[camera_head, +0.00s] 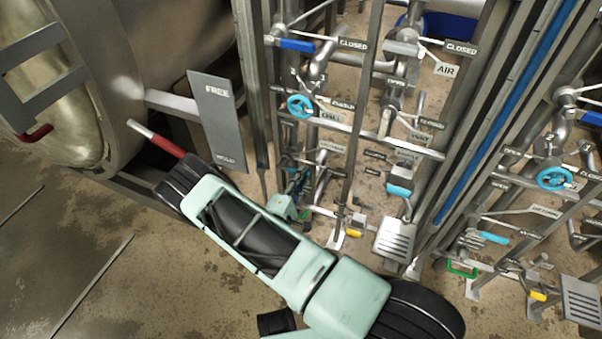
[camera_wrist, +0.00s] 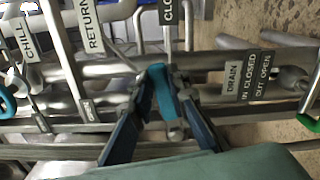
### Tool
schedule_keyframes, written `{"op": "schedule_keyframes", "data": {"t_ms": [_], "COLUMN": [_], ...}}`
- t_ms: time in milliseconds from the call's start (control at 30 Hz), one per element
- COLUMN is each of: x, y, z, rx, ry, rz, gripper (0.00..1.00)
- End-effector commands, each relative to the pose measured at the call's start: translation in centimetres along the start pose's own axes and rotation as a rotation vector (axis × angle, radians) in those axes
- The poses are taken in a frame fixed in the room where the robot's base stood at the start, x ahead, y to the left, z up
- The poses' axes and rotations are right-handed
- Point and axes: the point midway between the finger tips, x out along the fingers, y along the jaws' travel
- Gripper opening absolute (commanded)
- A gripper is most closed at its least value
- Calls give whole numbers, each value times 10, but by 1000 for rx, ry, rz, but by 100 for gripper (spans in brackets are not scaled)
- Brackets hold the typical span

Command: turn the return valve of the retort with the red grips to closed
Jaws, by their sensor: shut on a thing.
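The return valve's light-blue lever grip (camera_wrist: 163,92) stands between the two dark fingers of my gripper (camera_wrist: 160,98) in the wrist view. The gripper is shut on this grip. A RETURN plate (camera_wrist: 90,25) is at the upper left, an OPEN plate (camera_wrist: 87,109) left of the lever and a CLOSED plate (camera_wrist: 168,11) above it. The lever's exact angle is hard to tell. In the head view my gripper (camera_head: 298,184) is at the lower part of the left pipe rack, partly hidden by my arm. The retort (camera_head: 125,60) with red grips (camera_head: 168,147) is at the left.
A DRAIN plate (camera_wrist: 246,86) and a green handle (camera_wrist: 309,122) lie to the right of the fingers. The blue CHILL handwheel (camera_head: 300,106) is above my gripper. Rack posts (camera_head: 362,110) and a grey pedal (camera_head: 395,240) stand close by. A similar rack is at the right.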

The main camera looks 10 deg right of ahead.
Motion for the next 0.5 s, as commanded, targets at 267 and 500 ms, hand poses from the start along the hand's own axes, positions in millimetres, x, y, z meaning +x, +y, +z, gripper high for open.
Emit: {"op": "schedule_keyframes", "data": {"t_ms": [267,500], "x": [-2,-2], "y": [-16,-19], "z": [-1,-2], "rx": [146,200], "ry": [0,1], "rz": [-6,-6], "gripper": [0,0]}}
